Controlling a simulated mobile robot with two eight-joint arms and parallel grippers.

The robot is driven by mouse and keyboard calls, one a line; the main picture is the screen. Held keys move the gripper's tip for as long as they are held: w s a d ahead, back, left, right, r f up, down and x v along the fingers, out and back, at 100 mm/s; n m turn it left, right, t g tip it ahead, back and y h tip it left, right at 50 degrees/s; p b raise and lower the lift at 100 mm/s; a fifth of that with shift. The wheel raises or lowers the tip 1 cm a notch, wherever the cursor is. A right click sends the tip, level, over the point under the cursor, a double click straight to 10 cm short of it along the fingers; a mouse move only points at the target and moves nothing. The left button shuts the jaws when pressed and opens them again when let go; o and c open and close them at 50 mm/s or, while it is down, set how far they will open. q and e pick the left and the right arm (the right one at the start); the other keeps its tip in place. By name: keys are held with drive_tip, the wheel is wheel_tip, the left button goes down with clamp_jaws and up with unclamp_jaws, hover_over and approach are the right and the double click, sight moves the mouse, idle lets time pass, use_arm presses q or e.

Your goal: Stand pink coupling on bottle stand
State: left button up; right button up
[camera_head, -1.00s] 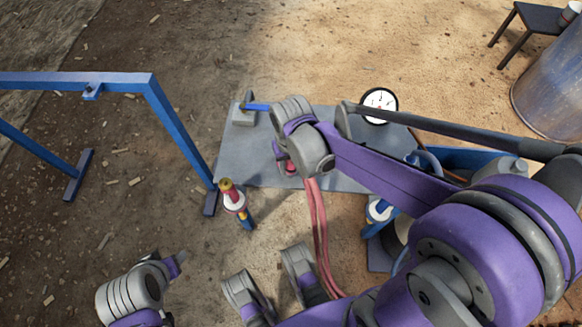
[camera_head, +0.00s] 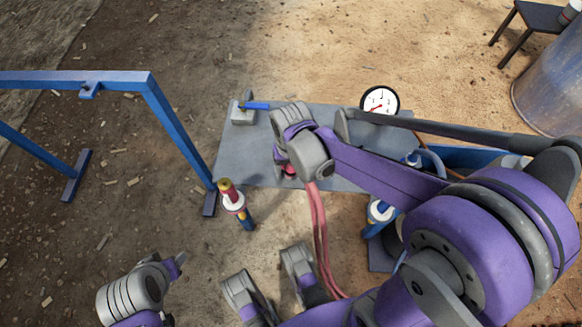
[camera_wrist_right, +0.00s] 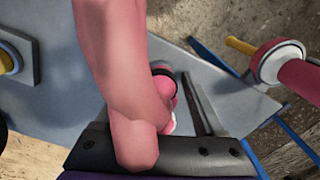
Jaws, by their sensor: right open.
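The pink coupling (camera_wrist_right: 163,84) stands on the grey table, mostly covered by my right gripper. It shows a dark ring and a bit of white at its base in the wrist view; in the head view only a pink bit (camera_head: 290,172) shows. My right gripper (camera_head: 287,166) points down over it and is open. One grey finger shows beside the coupling; a thick pink cable hides the other. My left gripper (camera_head: 178,262) is at the lower left, away from the table; its jaws are unclear.
The grey table (camera_head: 240,160) holds a gauge (camera_head: 380,101) and a blue-handled part (camera_head: 255,106). A red, white and blue piece with a yellow top (camera_head: 233,200) stands at its left front. A blue frame (camera_head: 165,115) is left; a metal drum (camera_head: 550,90) is right.

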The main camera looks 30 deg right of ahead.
wheel_tip(320, 180, up, 11)
drive_tip(key=p, duration=0.3)
drive_tip(key=shift+r+p, duration=0.2)
drive_tip(key=shift+p, duration=0.1)
drive_tip(key=shift+r, duration=0.35)
drive_tip(key=shift+s+r, duration=0.2)
use_arm(q)
drive_tip(key=r, duration=0.4)
drive_tip(key=shift+s+r, duration=0.2)
drive_tip(key=shift+r, duration=0.2)
use_arm(e)
drive_tip(key=s+f+n+t, duration=0.2)
drive_tip(key=s+t, duration=0.2)
drive_tip(key=s, duration=0.6)
drive_tip(key=shift+s+f+t, duration=0.15)
drive_tip(key=shift+s+t, duration=0.1)
drive_tip(key=shift+t, duration=0.05)
use_arm(q)
wheel_tip(320, 180, up, 17)
drive_tip(key=w+t+p, duration=0.1)
drive_tip(key=p, duration=1.4)
drive_tip(key=shift+w+f, duration=0.2)
drive_tip(key=shift+w, duration=0.15)
use_arm(e)
wheel_tip(320, 180, up, 17)
drive_tip(key=w, duration=0.1)
drive_tip(key=shift+w+f+t, duration=0.2)
drive_tip(key=shift+w+t, duration=0.15)
drive_tip(key=shift+t, duration=0.05)
